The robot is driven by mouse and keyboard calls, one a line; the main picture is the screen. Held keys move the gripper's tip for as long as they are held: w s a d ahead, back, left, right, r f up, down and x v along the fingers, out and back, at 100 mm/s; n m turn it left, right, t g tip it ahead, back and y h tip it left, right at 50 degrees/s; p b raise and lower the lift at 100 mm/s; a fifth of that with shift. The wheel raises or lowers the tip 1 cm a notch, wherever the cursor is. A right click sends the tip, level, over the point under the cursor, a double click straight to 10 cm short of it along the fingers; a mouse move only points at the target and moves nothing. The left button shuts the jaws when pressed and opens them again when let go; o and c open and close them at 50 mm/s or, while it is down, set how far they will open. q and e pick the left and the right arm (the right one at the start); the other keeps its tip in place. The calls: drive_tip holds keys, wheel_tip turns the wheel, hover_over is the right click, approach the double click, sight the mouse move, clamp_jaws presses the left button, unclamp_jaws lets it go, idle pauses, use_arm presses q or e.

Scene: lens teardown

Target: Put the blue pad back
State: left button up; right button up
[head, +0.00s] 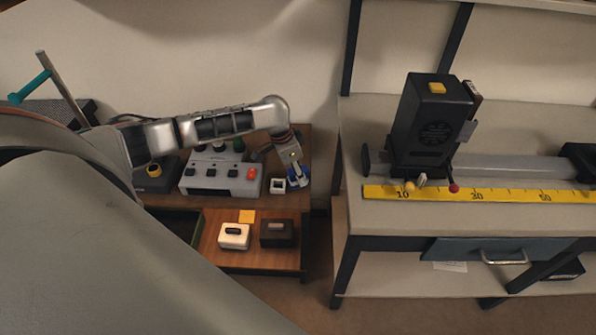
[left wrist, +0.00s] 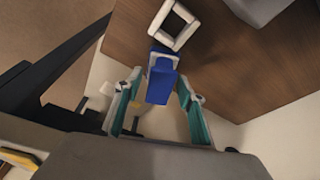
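The blue pad (left wrist: 160,86) is between the teal fingers of my left gripper (left wrist: 161,76) in the left wrist view. The fingers angle in close to its two sides and appear shut on it. In the head view my left gripper (head: 298,172) points down at the right end of the wooden bench, and the blue pad (head: 299,182) shows in part behind the fingers. A white square frame (head: 277,186) with a dark opening sits just left of it; it also shows beyond the pad in the left wrist view (left wrist: 153,23). My right gripper is not in view.
A grey control box (head: 215,185) with knobs and a red button stands left of the frame. A white box (head: 234,236), a black box (head: 277,234) and an orange note (head: 247,216) are on the lower wooden surface. A workbench (head: 480,218) stands right, across a gap.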

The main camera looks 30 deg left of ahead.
use_arm(q)
drive_tip(key=shift+r, duration=0.2)
drive_tip(key=p+v, duration=0.3)
drive_tip(key=v, duration=0.9)
